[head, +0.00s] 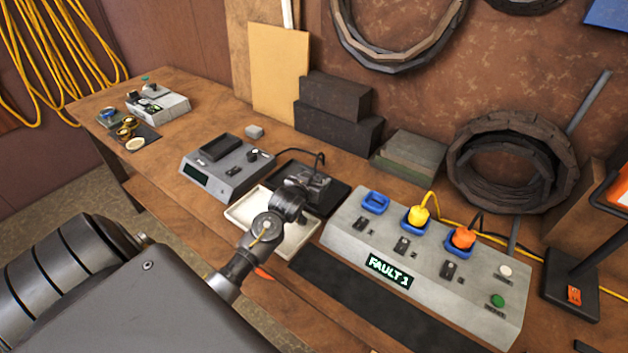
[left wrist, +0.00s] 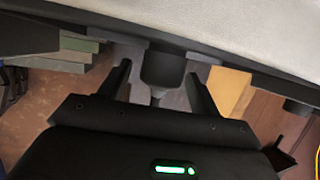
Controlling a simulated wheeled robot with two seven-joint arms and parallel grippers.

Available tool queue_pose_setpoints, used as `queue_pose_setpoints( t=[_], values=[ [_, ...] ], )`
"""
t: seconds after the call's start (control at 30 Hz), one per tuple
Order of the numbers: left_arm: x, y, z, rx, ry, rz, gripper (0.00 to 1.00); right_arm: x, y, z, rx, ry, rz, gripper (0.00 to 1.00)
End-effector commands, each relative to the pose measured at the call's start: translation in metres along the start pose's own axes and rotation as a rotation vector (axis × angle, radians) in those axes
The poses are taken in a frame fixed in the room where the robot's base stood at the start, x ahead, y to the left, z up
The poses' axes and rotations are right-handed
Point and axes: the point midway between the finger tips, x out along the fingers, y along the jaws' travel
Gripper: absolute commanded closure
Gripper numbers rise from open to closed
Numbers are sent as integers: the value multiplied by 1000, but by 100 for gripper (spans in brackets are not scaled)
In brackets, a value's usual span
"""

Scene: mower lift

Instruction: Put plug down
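A dark plug (left wrist: 163,68) shows between the two fingers of my left gripper (left wrist: 159,78) in the left wrist view. A strip of background shows beside the plug, so the fingers look open around it. In the head view my left gripper (head: 304,187) is low over the black mat (head: 338,192), behind the white tray (head: 244,214). A dark cable rises there; the plug itself is hard to separate from the gripper. My right gripper is in neither view.
A grey panel (head: 345,234) reading "FAULT 1" stands to the right, with an empty blue socket (head: 375,202), a yellow plug (head: 418,215) and an orange plug (head: 462,238). A grey tester (head: 215,178) stands left. Dark blocks (head: 335,120) stand behind.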

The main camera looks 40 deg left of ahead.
Motion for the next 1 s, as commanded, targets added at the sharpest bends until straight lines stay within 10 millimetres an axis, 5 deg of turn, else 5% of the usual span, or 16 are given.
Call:
queue_pose_setpoints(
  t=[0.03, 0.33, 0.7, 1.0],
  values=[
    [1, 4, 19, 4, -34, 7, 37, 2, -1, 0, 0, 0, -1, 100],
    [-5, 6, 4, 4, -34, 9, 37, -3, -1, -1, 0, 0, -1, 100],
    [-84, 2, 1, 2, -21, 5, 37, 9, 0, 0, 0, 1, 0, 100],
    [-120, 2, -3, 1, -18, 3, 37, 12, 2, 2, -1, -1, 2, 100]
  ],
)
